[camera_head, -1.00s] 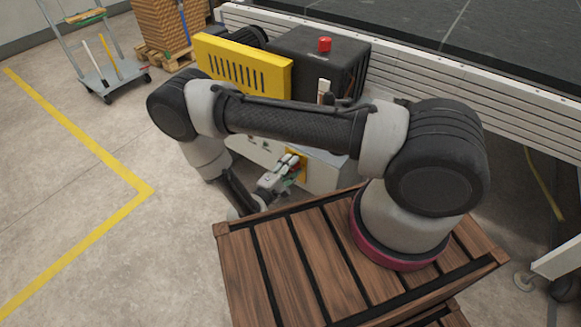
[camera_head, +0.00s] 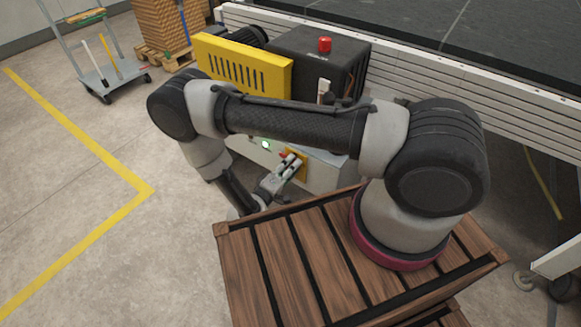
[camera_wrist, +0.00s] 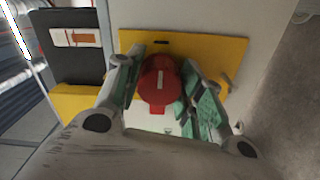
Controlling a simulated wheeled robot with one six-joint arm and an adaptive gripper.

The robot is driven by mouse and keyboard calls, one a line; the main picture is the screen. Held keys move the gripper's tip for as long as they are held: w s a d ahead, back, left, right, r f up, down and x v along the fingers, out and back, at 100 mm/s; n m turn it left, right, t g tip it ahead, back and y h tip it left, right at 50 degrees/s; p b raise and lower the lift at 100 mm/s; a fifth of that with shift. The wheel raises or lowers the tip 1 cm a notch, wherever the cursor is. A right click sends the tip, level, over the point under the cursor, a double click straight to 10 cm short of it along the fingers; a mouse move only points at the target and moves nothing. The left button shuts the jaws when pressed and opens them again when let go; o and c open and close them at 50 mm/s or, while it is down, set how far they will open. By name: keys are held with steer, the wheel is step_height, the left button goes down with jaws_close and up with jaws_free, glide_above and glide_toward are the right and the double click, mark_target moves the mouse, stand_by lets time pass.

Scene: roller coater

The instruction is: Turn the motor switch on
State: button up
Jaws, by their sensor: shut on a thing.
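The motor switch is a red round knob (camera_wrist: 159,82) with a pale mark, on a yellow plate (camera_wrist: 215,50) fixed to a light cabinet. My gripper (camera_wrist: 160,90) has its green-padded fingers on both sides of the knob and is shut on it in the wrist view. In the head view my gripper (camera_head: 286,165) is at the yellow plate (camera_head: 298,168), low on the cabinet front, and the knob is mostly hidden there by the fingers. A small lamp (camera_head: 266,145) on the cabinet, left of the plate, glows white-green.
A yellow slotted guard (camera_head: 243,68) and a dark box (camera_head: 318,60) with a red top light (camera_head: 325,45) stand above the cabinet. The white conveyor side (camera_head: 450,75) runs right. A trolley (camera_head: 100,70) stands far left on open floor.

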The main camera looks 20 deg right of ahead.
steer(key=shift+f, duration=0.1)
steer(key=o, duration=1)
